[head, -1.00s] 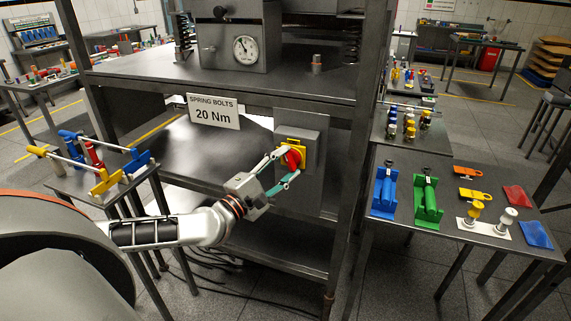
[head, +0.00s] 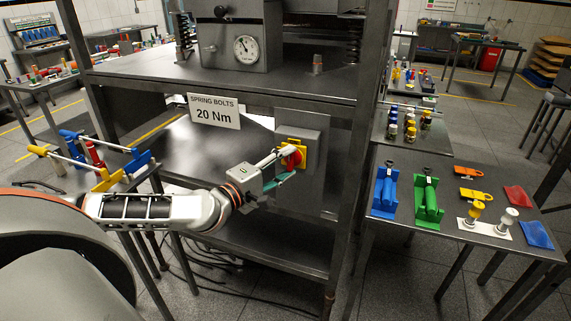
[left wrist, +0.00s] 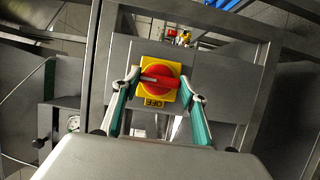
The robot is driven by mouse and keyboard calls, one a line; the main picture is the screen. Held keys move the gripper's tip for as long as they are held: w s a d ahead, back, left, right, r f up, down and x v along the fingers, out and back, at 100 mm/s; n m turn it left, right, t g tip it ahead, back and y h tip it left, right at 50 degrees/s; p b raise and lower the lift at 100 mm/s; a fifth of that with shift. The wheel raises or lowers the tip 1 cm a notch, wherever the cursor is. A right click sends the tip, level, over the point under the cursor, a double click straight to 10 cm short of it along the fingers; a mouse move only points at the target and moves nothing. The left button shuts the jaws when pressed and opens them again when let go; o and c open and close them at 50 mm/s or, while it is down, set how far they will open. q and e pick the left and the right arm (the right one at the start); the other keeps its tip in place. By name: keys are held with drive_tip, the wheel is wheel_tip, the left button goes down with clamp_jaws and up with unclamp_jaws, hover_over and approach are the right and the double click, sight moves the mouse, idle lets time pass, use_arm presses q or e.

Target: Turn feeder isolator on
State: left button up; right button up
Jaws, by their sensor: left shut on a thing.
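The feeder isolator is a red rotary knob (left wrist: 160,82) on a yellow plate (left wrist: 146,64), on the front of a grey box (head: 312,185) fixed to the steel frame. The plate's OFF label (left wrist: 153,103) shows upside down in the left wrist view. My left gripper (head: 287,163) reaches the knob from the left and front. Its fingertips (left wrist: 160,84) are at either side of the red handle, shut on it. In the head view the fingers partly hide the knob. In the wrist view the handle lies nearly level, tilted slightly. My right gripper is not in view.
A sign (head: 214,111) reading "SPRING BOLTS 20 Nm" hangs left of the box, under a shelf with a gauge (head: 245,49). A side table (head: 400,222) at right holds blue and green clamp-like devices and tags. A small table with coloured handles (head: 110,180) stands left.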

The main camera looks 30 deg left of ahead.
use_arm(q)
drive_tip(key=o, duration=1.1)
drive_tip(key=shift+d, duration=0.1)
drive_tip(key=shift+s+a, duration=0.35)
drive_tip(key=shift+s, duration=1.65)
drive_tip(key=shift+s+a, duration=0.3)
drive_tip(key=shift+s, duration=1.65)
drive_tip(key=shift+s+a, duration=0.35)
drive_tip(key=shift+s, duration=1.65)
drive_tip(key=s+d+f+m+g+h, duration=0.15)
drive_tip(key=d+f+m+h, duration=0.25)
drive_tip(key=d+f+m, duration=0.4)
drive_tip(key=s+d+f+m+h, duration=0.35)
drive_tip(key=d+m, duration=0.25)
drive_tip(key=d, duration=0.3)
drive_tip(key=s+f+m+g+y, duration=0.2)
drive_tip(key=f, duration=0.7)
drive_tip(key=s+f+m+g+y, duration=0.2)
drive_tip(key=s+f+y, duration=0.1)
drive_tip(key=f, duration=0.6)
drive_tip(key=s+f+m+g+y, duration=0.2)
drive_tip(key=s+f+y, duration=0.1)
drive_tip(key=f, duration=0.6)
drive_tip(key=shift+d, duration=0.1)
